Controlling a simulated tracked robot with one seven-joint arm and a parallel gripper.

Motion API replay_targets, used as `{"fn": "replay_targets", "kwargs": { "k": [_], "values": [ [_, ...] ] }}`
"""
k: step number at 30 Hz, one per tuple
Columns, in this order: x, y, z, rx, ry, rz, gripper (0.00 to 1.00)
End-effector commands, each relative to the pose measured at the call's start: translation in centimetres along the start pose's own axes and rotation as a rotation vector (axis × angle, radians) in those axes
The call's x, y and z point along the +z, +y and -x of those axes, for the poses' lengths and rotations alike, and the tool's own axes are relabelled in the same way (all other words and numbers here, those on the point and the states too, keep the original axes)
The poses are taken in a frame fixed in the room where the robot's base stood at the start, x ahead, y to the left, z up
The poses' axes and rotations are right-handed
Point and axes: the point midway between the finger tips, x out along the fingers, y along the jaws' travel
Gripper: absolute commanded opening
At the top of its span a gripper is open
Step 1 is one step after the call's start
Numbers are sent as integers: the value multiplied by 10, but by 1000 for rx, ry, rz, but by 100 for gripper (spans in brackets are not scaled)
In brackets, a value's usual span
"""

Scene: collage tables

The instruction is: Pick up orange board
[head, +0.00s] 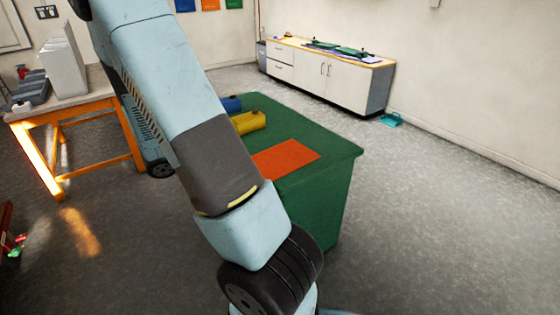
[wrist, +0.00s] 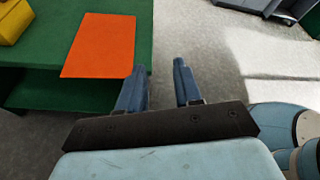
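The orange board (head: 287,159) lies flat on the top of a green table (head: 330,152), near its front edge. In the head view my arm hides part of the table and perhaps the board's left end. In the wrist view the whole board (wrist: 100,45) shows, left of my gripper (wrist: 160,75). My gripper's two blue fingers are apart with nothing between them. The left fingertip is close to the board's lower right corner in the picture; I cannot tell the height between them. In the head view the fingers are not visible.
A yellow object (head: 248,122) and a blue object (head: 231,104) stand on the green table behind the board. A white cabinet (head: 330,77) is against the back wall. An orange-framed table (head: 75,108) stands at left. Grey floor (head: 440,230) is open at right.

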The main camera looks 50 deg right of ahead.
Motion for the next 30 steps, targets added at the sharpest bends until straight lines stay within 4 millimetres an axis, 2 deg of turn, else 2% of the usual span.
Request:
{"fn": "replay_targets", "kwargs": {
  "k": [14, 21, 30],
  "values": [
    [-57, 71, -53, 36, -390, 619, 34],
    [-99, 103, -77, 63, -577, 933, 34],
    [-145, 126, -100, 91, -747, 1223, 34]
  ]
}}
